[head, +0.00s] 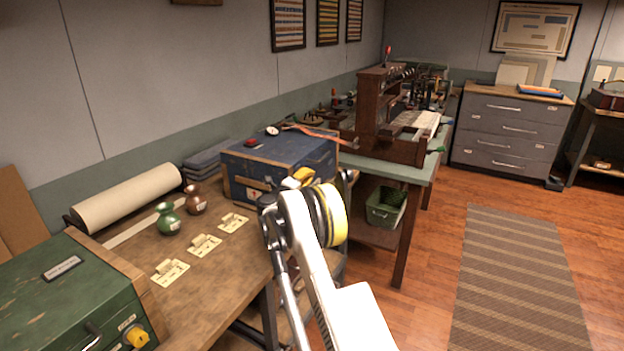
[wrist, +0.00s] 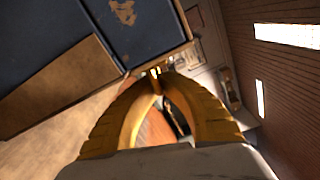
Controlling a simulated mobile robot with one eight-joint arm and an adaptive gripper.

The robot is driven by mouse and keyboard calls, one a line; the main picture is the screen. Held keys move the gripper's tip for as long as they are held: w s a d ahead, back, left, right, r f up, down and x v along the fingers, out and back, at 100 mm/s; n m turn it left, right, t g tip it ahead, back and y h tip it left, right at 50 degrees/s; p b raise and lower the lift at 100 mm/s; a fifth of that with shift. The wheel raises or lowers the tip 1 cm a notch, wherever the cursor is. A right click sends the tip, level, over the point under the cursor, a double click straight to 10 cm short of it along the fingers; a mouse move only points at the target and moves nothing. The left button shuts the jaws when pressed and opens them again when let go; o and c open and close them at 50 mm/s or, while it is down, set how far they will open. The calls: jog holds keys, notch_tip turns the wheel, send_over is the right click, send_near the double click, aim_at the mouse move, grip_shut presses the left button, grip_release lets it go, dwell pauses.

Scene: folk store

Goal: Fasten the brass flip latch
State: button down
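A worn blue case (head: 283,158) with wooden edging stands on the bench, and it fills the upper left of the wrist view (wrist: 72,42). My gripper (head: 293,181) is at the case's front side in the head view, where my wrist hides part of that side. In the wrist view the yellow fingers (wrist: 158,84) curve together and their tips meet. A small bright brass-coloured fitting (wrist: 154,72) shows right at the tips, by the case's corner. It is too small to tell whether it is the latch or whether the fingers touch it.
A green box (head: 70,295) stands at the front left of the bench. A green-topped table (head: 385,168) with a wooden press (head: 375,115) adjoins behind.

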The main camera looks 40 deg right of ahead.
jog(key=shift+w+a+r+n, duration=0.2)
jog(key=shift+w+n, duration=0.2)
jog(key=shift+n, duration=0.2)
jog(key=c, duration=1.6)
grip_release()
jog(key=shift+o, duration=0.2)
jog(key=shift+a, duration=0.1)
jog(key=v, duration=1.1)
jog(key=shift+s+a, duration=0.15)
jog(key=shift+a, duration=0.2)
